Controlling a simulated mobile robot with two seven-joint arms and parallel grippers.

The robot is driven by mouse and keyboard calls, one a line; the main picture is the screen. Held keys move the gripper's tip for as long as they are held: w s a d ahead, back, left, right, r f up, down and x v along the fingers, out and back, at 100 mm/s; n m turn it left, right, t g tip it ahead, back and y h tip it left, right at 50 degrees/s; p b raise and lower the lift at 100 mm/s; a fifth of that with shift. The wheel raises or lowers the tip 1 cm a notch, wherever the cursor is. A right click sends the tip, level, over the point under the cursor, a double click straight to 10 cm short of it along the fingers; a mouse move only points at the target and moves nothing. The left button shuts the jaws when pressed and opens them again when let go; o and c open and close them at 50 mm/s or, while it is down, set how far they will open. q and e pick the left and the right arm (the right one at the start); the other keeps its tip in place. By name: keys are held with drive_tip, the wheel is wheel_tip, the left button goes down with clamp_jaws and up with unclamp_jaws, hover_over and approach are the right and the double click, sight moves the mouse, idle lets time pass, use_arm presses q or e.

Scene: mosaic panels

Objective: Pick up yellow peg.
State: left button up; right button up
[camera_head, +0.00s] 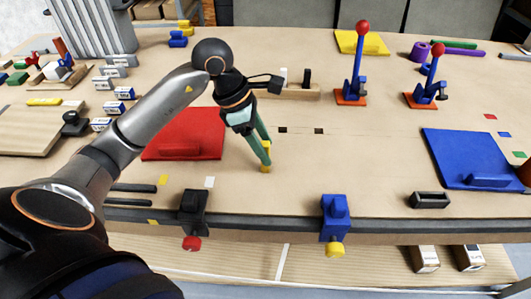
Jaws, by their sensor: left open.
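A small yellow peg (266,147) stands on the wooden table, right of the red panel. My left gripper (266,161) reaches down to it from above, with its green fingers beside the peg and partly covering it. The fingers are open and close together at the tips. Whether they touch the peg cannot be told. My right gripper is not in view.
A red panel (190,132) lies left of my gripper, and a blue panel (473,155) lies at the right. A black clamp (194,208) and a blue clamp (336,212) sit on the front edge. Two red-topped levers (358,62) stand behind. The table between gripper and blue panel is mostly clear.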

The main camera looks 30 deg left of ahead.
use_arm(q)
drive_tip(key=shift+w+d+f, duration=0.15)
drive_tip(key=shift+d+f, duration=0.05)
drive_tip(key=shift+f, duration=0.5)
drive_tip(key=shift+c, duration=0.3)
clamp_jaws()
